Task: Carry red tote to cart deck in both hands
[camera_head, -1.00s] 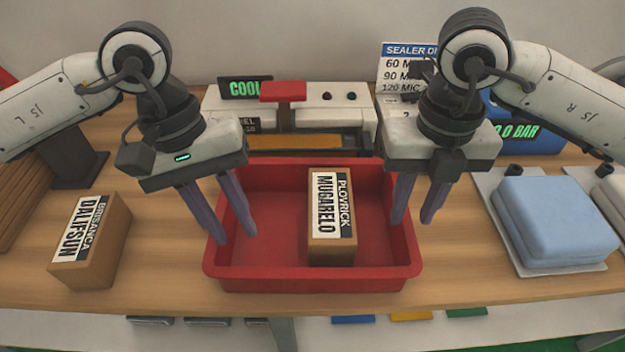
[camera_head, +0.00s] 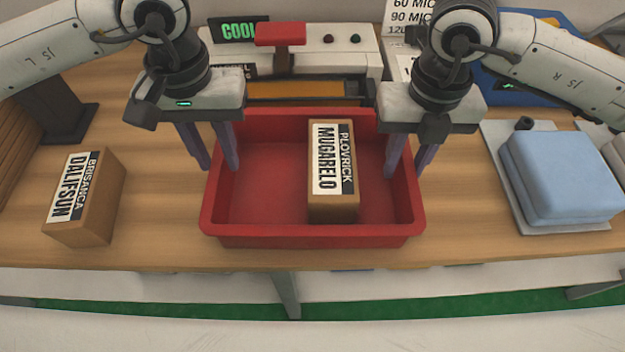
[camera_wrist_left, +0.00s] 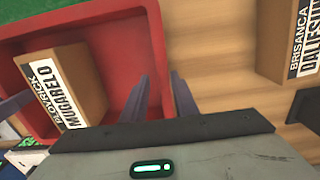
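The red tote (camera_head: 240,241) rests on the table with a boxed carton labelled PLOVRICK MUGARELO (camera_head: 333,172) standing inside it. My left gripper (camera_head: 220,168) is at the tote's left wall, one finger inside and one outside. The left wrist view shows its fingers (camera_wrist_left: 160,100) apart, with the tote rim (camera_wrist_left: 157,40) between them and no clear grip. My right gripper (camera_head: 408,172) is at the right wall, its fingers also apart on either side of it. The outer right finger is partly hidden.
A BRISANCA DALIFSUN carton (camera_head: 85,197) stands left of the tote. A folded light-blue item (camera_head: 562,178) lies on a grey board at the right. A sealer machine (camera_head: 320,55) with a red handle stands behind. The front table edge is clear.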

